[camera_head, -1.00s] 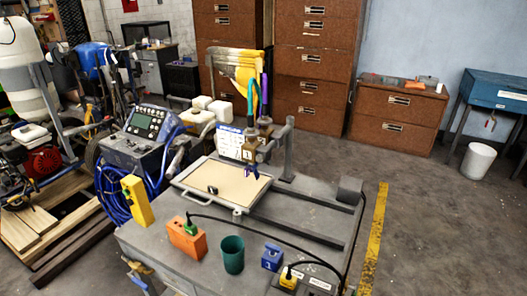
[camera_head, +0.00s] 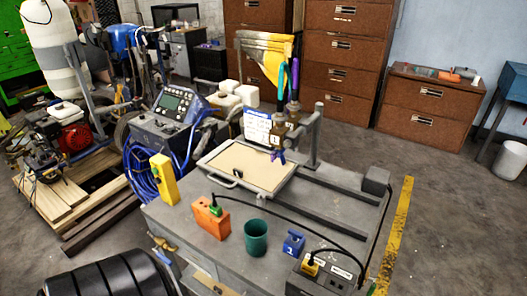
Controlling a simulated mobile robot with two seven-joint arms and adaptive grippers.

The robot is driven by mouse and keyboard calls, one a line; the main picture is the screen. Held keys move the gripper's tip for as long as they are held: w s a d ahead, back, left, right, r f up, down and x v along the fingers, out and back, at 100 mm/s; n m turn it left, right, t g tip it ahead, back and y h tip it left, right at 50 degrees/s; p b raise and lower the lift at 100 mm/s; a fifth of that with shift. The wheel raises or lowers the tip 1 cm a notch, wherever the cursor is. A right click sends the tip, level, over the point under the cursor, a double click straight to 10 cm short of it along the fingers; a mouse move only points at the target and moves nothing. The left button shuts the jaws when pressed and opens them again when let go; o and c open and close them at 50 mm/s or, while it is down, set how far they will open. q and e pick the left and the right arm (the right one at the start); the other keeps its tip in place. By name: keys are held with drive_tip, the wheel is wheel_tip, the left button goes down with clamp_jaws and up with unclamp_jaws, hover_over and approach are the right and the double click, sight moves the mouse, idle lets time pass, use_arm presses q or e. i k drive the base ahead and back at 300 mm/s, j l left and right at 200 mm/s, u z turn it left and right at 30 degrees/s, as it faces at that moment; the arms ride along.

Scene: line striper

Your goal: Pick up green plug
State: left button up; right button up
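The green plug (camera_head: 216,209) sits upright in the top of an orange block (camera_head: 210,220) on the grey workbench cart (camera_head: 185,212). A black cable (camera_head: 262,210) arches from it to the right. A yellow plug (camera_head: 311,264) sits in a dark socket box (camera_head: 335,277) at the front right of the cart. Neither of my grippers is in view.
A dark green cup (camera_head: 256,239) stands right of the orange block, with a small blue block (camera_head: 293,243) beyond it. A yellow box (camera_head: 162,180) stands at the left edge. Behind is a tan board (camera_head: 250,165) in a tray. Floor right of the cart is clear.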

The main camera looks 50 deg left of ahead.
sight(215, 209)
drive_tip(key=k+j+z, duration=0.1)
drive_tip(key=j+z, duration=0.15)
drive_tip(key=j, duration=0.2)
drive_tip(key=k+j+z, duration=0.2)
drive_tip(key=j, duration=0.25)
drive_tip(key=k+j+z, duration=0.25)
drive_tip(key=j, duration=0.15)
drive_tip(key=k+j+z, duration=0.1)
drive_tip(key=j+z, duration=0.15)
drive_tip(key=j, duration=0.15)
drive_tip(key=k+j+z, duration=0.25)
